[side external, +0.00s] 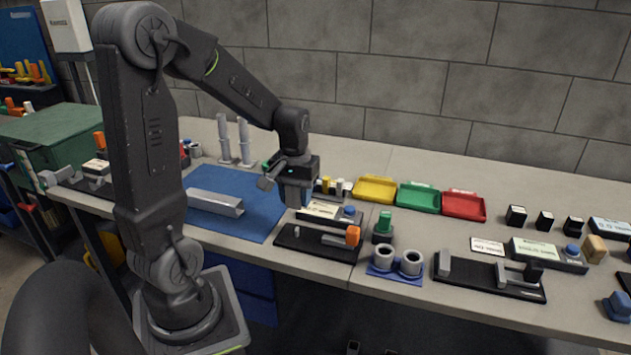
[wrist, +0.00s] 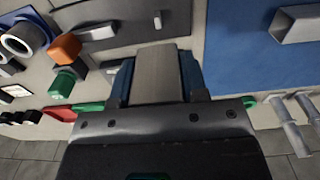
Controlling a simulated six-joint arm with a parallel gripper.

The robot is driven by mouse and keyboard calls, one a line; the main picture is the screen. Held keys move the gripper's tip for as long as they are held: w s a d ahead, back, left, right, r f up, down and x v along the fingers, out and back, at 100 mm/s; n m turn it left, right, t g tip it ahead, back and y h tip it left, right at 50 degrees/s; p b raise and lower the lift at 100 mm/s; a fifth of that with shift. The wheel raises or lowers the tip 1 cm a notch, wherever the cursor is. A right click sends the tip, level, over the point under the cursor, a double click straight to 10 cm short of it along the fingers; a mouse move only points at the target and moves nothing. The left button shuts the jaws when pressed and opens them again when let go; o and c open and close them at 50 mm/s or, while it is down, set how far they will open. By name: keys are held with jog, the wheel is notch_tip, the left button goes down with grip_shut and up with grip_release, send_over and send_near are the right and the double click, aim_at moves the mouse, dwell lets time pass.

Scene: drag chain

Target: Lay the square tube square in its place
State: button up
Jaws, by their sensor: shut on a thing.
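A silver square-section tube (side external: 215,203) lies on the blue mat (side external: 253,185), apart from my gripper. Its hollow end also shows at the upper right of the wrist view (wrist: 298,25). My gripper (side external: 296,198) is low over the bench, right of the mat and behind the black plate. In the wrist view my gripper (wrist: 157,78) is shut on a flat-faced grey piece (wrist: 158,72) between its blue fingers. The far end and full shape of that piece are hidden, so I cannot tell exactly what it is.
A black plate (side external: 300,244) with a peg and an orange-ended clamp is in front of my gripper. A labelled box (side external: 325,211) stands close to its right. Yellow (side external: 374,189), green (side external: 418,198) and red (side external: 463,206) trays stand farther right. Two upright grey posts (side external: 224,140) are behind.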

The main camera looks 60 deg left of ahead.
jog(key=shift+s+d+f, duration=0.1)
jog(key=shift+s+d, duration=0.05)
jog(key=shift+s, duration=0.15)
jog(key=shift+f, duration=0.1)
send_over(295, 235)
jog(key=shift+w+a+f, duration=0.1)
jog(key=shift+a+f, duration=0.1)
jog(key=shift+f, duration=1.05)
jog(key=shift+w+a+f, duration=0.1)
jog(key=shift+a+f, duration=0.05)
jog(key=shift+f, duration=1.1)
jog(key=shift+f, duration=1.7)
jog(key=o, duration=1.2)
